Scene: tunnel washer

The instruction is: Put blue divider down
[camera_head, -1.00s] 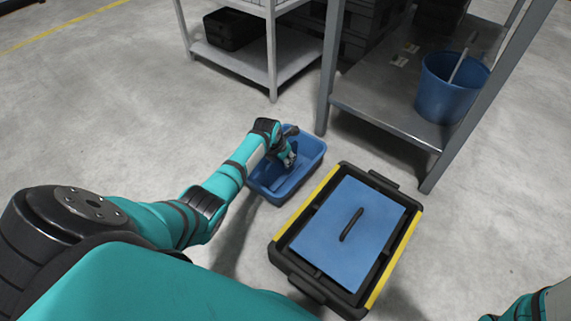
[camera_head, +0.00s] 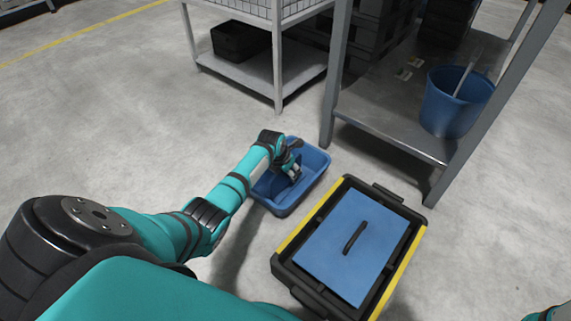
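A flat blue panel (camera_head: 335,262) with a black bar handle (camera_head: 355,238), which looks like the blue divider, lies on a black box with yellow edges (camera_head: 405,267). My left gripper (camera_head: 294,172) reaches down into a blue tub (camera_head: 318,178) on the floor, behind and left of that box. It is apart from the panel. Its fingers are small and dark against the tub, so I cannot tell whether they are open or hold something. My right gripper is out of view; only a bit of teal arm shows at the bottom right corner.
A grey metal shelf unit (camera_head: 385,135) holding a blue bucket (camera_head: 455,100) stands close behind the box. A light rack (camera_head: 250,75) with a black crate (camera_head: 240,42) stands further back. The floor at left and right is clear.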

